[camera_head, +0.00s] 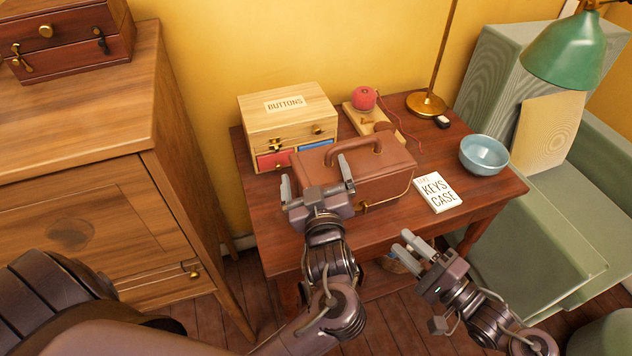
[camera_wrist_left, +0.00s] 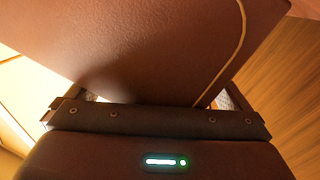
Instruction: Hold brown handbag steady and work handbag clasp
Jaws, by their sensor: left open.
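The brown handbag (camera_head: 385,180) stands upright on the wooden desk, its arched handle (camera_head: 357,143) on top. A small gold clasp (camera_head: 365,207) shows low on its front, partly beside my left gripper. My left gripper (camera_head: 317,180) is open at the bag's left front, its two fingers spread wide with part of the bag behind them. In the left wrist view the bag's brown leather (camera_wrist_left: 150,50) fills the upper middle, with a thin yellow line across it; I cannot tell whether the fingers touch it. My right gripper (camera_head: 402,243) is in front of the desk, apart from the bag; its finger gap is unclear.
A wooden buttons box (camera_head: 285,110) stands behind the bag. A Keys Case booklet (camera_head: 437,191) and blue bowl (camera_head: 484,155) are to its right. A wooden cabinet (camera_head: 80,200) is left.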

